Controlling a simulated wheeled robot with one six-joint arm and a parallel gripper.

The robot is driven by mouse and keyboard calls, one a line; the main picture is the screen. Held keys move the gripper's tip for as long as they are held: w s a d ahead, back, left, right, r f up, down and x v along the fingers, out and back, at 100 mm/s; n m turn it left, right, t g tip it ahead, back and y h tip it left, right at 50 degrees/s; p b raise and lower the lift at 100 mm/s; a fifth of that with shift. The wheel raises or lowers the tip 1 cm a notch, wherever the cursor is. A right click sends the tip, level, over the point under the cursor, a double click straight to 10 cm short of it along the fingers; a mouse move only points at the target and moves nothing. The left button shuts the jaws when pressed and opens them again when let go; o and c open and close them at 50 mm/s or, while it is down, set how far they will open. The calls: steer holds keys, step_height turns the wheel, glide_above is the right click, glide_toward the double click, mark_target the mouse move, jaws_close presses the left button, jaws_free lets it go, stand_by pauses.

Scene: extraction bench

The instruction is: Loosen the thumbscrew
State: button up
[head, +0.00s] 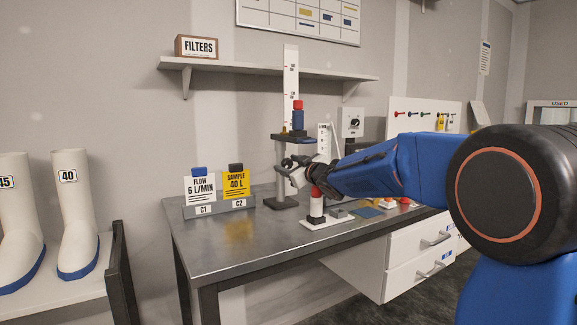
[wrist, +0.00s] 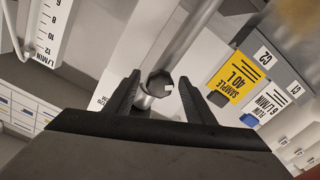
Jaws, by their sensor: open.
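The thumbscrew (wrist: 160,85) is a dark, faceted knob with a small white mark, on a pale metal fitting. In the wrist view it sits between the fingertips of my gripper (wrist: 160,79). The gripper is open, one finger on each side of the knob, with gaps visible, so it does not look gripped. In the head view my gripper (head: 303,165) is at the post of a grey stand (head: 281,178) on the bench. There the arm and fingers crowd the knob and I cannot pick it out clearly.
The steel bench (head: 230,251) is clear at its front left. A yellow SAMPLE card (head: 236,184) and a white FLOW card (head: 201,189) stand left of the stand. A red-topped black piece (head: 316,208) on a white base stands below my arm. A wall shelf (head: 270,68) runs above.

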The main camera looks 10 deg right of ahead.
steer(key=c, duration=1.1)
steer(key=shift+o, duration=0.2)
steer(key=n, duration=0.5)
steer(key=shift+n, duration=0.4)
steer(key=n, duration=0.4)
steer(key=shift+f+n, duration=0.1)
steer(key=shift+n, duration=0.3)
steer(key=o, duration=1.1)
steer(key=shift+c, duration=0.2)
